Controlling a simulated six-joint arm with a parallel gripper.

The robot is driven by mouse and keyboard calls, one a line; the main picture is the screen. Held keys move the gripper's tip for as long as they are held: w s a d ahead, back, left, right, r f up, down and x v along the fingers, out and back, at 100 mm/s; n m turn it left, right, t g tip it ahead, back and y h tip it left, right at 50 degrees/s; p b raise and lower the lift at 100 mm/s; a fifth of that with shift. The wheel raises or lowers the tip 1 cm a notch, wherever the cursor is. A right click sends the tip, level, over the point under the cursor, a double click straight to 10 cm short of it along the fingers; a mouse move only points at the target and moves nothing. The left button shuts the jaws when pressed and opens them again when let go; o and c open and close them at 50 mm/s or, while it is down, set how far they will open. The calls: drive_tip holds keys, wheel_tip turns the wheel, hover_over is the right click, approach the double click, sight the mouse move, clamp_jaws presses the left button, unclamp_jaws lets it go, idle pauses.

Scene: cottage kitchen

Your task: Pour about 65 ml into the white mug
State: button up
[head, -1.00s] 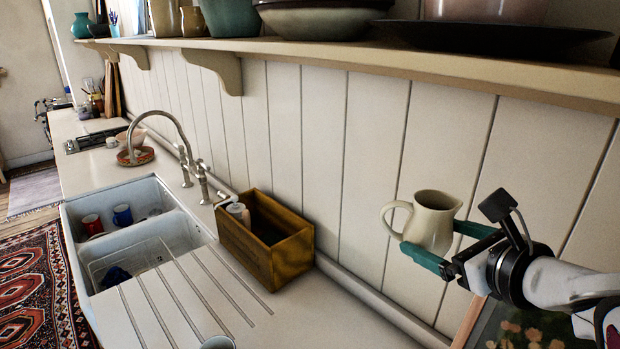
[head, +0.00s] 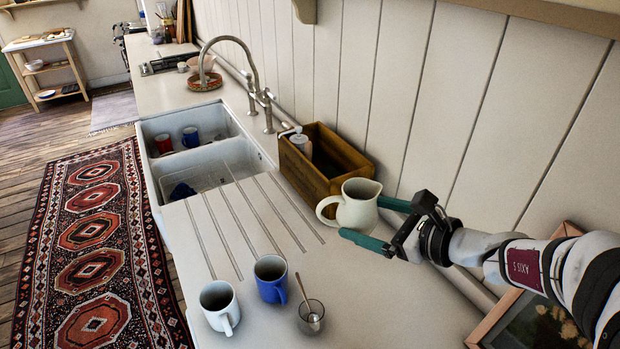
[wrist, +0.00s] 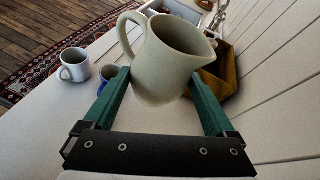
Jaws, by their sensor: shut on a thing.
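My gripper (head: 372,222) is shut on a cream pitcher (head: 358,208) and holds it upright, or nearly so, above the counter. In the wrist view the pitcher (wrist: 168,62) sits between the green fingers, its handle to the left and its spout to the right. Its contents cannot be seen. The white mug (head: 219,306) stands upright on the counter at the lower left of the pitcher, apart from it. The white mug also shows at the left of the wrist view (wrist: 75,66).
A blue mug (head: 271,279) stands just right of the white mug. A glass with a spoon (head: 311,316) is beside it. A wooden box (head: 335,165) with a bottle stands behind the pitcher against the wall. A sink (head: 200,150) with mugs lies further left. A picture frame (head: 530,318) is at lower right.

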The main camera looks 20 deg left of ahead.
drive_tip(key=s+a+f+n+g+y, duration=0.1)
drive_tip(key=s+a+f+n+g, duration=0.2)
drive_tip(key=a+f, duration=0.3)
drive_tip(key=s+a+f+n+g+y, duration=0.1)
drive_tip(key=s+a+f+n+g, duration=0.25)
drive_tip(key=a, duration=0.45)
drive_tip(key=s+a+f+n+g+h, duration=0.1)
drive_tip(key=s+a+f+n+g, duration=0.4)
drive_tip(key=s+a+f, duration=0.7)
drive_tip(key=s+f+g, duration=0.1)
drive_tip(key=s, duration=0.2)
drive_tip(key=shift+s+a+f+g, duration=0.35)
drive_tip(key=shift+s+a, duration=0.05)
drive_tip(key=shift+w, duration=0.1)
drive_tip(key=shift+w+r+m+g, duration=0.3)
drive_tip(key=shift+r+m+g, duration=0.1)
drive_tip(key=shift+r, duration=0.2)
drive_tip(key=shift+w+r+m+g, duration=0.3)
drive_tip(key=shift+r+m, duration=0.05)
drive_tip(key=shift+r, duration=0.2)
wheel_tip(320, 180, up, 6)
drive_tip(key=w+m+g+y, duration=0.2)
drive_tip(key=m+y, duration=0.1)
drive_tip(key=m, duration=0.2)
drive_tip(key=shift+w+f+m+g+y, duration=0.25)
drive_tip(key=shift+m+g+y, duration=0.05)
drive_tip(key=shift+m+g, duration=0.1)
drive_tip(key=shift+s+d+r+m+y, duration=0.1)
drive_tip(key=shift+r+m+y, duration=0.6)
drive_tip(key=shift+m, duration=0.5)
